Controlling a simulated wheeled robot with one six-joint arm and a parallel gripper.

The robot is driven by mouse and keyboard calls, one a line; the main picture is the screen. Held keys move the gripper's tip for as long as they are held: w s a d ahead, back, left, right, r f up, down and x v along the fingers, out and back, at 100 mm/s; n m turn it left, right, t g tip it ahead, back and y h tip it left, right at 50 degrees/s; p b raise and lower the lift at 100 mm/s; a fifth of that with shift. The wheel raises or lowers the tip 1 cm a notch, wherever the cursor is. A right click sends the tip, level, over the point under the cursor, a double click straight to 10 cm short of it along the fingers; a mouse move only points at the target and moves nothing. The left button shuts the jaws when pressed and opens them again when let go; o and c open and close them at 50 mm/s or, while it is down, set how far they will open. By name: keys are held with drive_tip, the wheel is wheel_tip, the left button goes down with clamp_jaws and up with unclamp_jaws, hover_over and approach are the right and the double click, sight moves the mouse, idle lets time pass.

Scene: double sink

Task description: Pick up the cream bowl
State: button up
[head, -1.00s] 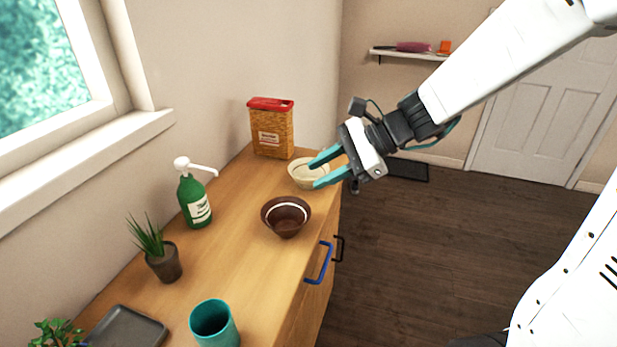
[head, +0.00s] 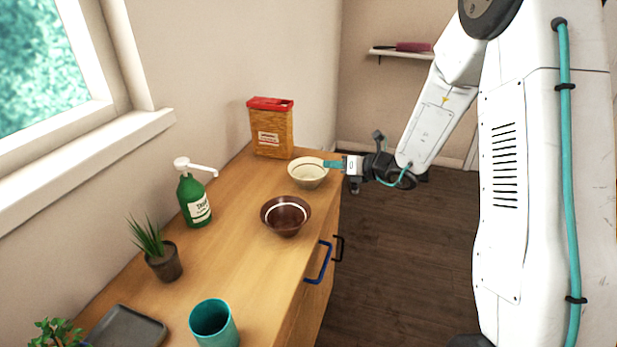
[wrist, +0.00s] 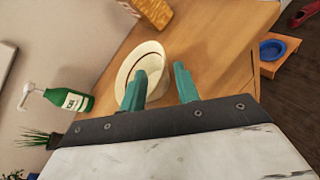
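The cream bowl (head: 306,174) stands upright on the wooden counter near its far right end. It also shows in the wrist view (wrist: 128,75). My gripper (head: 333,164) is at the bowl's right rim. In the wrist view, my gripper (wrist: 160,68) is open with nothing visibly held between its teal fingers. The left finger overlaps the bowl's opening and the right finger is outside the rim. I cannot tell whether either finger touches the bowl.
A brown bowl (head: 286,215) stands in front of the cream bowl. A red-lidded food box (head: 271,130) is behind it. A green pump bottle (head: 194,200), potted plant (head: 163,260), teal cup (head: 214,325) and grey tray (head: 125,330) are nearer. Handles (head: 320,262) project from the counter front.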

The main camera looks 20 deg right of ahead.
sight(317, 163)
drive_tip(key=x, duration=0.4)
drive_tip(key=shift+w, duration=0.3)
drive_tip(key=shift+c, duration=0.2)
drive_tip(key=shift+d, duration=0.1)
clamp_jaws()
